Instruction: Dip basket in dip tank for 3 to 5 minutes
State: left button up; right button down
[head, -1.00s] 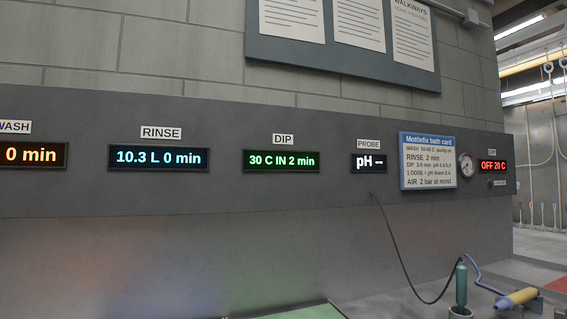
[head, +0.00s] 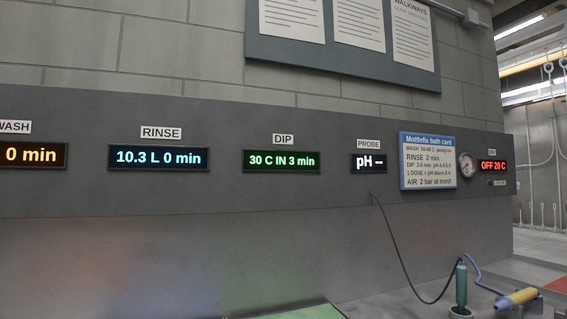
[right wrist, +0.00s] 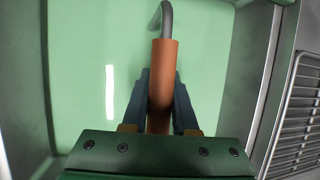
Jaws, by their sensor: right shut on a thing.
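In the right wrist view my right gripper (right wrist: 160,100) is shut on the orange handle (right wrist: 164,58) of the basket, with a grey bent rod (right wrist: 167,16) at its far end. The handle is over the pale green liquid of the dip tank (right wrist: 90,50). The basket's body is not visible. In the head view the dip display (head: 281,161) reads "30 C IN 3 min". A green strip shows at the bottom edge of the head view. My left gripper is not in view.
A bath card (head: 428,161) on the wall lists dip 3-5 min. The probe display (head: 368,163) reads "pH --". A wire rack (right wrist: 299,110) stands right of the tank.

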dwell(0.3)
notch_tip(320, 180, up, 23)
jog(key=p, duration=1.7)
jog(key=shift+f, duration=0.2)
